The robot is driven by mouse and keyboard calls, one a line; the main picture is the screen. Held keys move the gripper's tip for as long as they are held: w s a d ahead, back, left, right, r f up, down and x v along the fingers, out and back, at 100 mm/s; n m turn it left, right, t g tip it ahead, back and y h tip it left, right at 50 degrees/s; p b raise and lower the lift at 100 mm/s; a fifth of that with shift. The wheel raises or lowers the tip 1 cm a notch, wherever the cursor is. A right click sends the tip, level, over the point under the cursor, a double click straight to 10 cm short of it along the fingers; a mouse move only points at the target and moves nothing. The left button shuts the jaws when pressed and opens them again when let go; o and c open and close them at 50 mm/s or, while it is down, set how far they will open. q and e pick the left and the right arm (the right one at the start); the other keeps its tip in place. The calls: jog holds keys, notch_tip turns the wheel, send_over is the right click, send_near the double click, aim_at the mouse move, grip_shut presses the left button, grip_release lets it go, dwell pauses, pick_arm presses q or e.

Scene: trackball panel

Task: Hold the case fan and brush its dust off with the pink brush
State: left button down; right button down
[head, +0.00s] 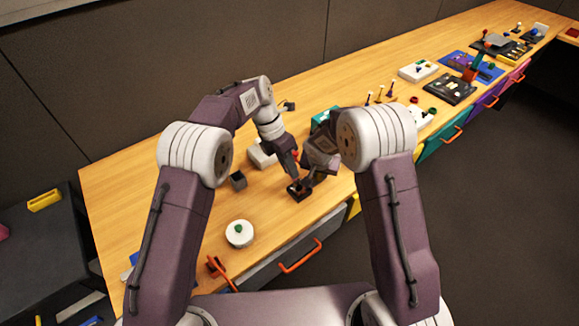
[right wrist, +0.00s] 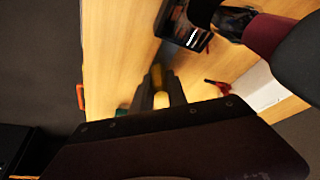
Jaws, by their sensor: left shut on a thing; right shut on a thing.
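The case fan (head: 297,192) is a small dark square at the front half of the bench in the head view. My left gripper (head: 292,179) is shut on it from behind, with the fan low over the wood or touching it; I cannot tell which. In the right wrist view the fan (right wrist: 184,30) is a dark block at the top, beside my left gripper. My right gripper (head: 309,182) is close to the fan's right side. Its fingers (right wrist: 160,88) are shut around a thin, partly yellowish thing, seemingly the brush. No pink shows, and its bristles are hidden.
A white round piece with a green knob (head: 239,233) stands near the front left. Orange-handled drawers (head: 301,256) line the front. Bare wood lies around the fan.

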pick_arm(q)
jog(key=shift+f, duration=0.75)
dwell(0.7)
jog(key=shift+w+d, duration=0.35)
jog(key=shift+d, duration=0.15)
jog(key=shift+d, duration=0.1)
jog(key=shift+w+d+r, duration=0.1)
jog(key=shift+w+d, duration=0.25)
jog(key=shift+d, duration=0.2)
